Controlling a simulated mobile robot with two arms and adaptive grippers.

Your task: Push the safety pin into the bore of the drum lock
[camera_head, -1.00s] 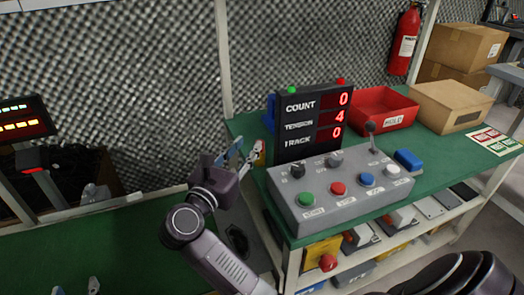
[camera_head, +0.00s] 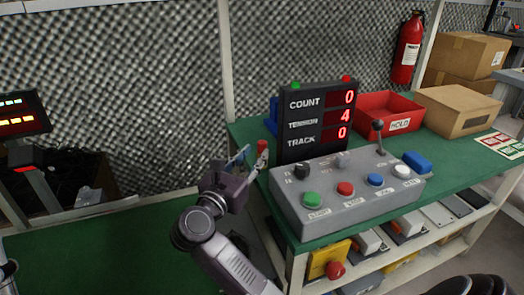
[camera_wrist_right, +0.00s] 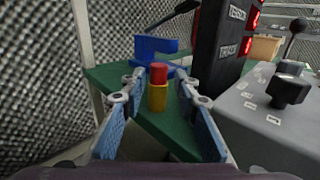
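A small upright piece with a red top and yellow lower part, which looks like the safety pin (camera_wrist_right: 157,88), stands on the green bench top near its corner. Its red top also shows in the head view (camera_head: 262,147). My right gripper (camera_head: 252,160) is beside it at the left end of the bench. In the right wrist view my right gripper (camera_wrist_right: 158,82) is open, its fingers on either side of the piece with gaps showing. A small part of my left gripper (camera_head: 8,270) shows at the left edge; its fingers are unclear. I cannot make out the drum lock or its bore.
A grey control box (camera_head: 350,195) with buttons and a dark display (camera_head: 318,122) stand close right of the right gripper. A blue bracket (camera_wrist_right: 155,48) is behind the pin. A red bin (camera_head: 385,108) and cardboard box (camera_head: 458,110) stand farther right. A mesh wall is behind.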

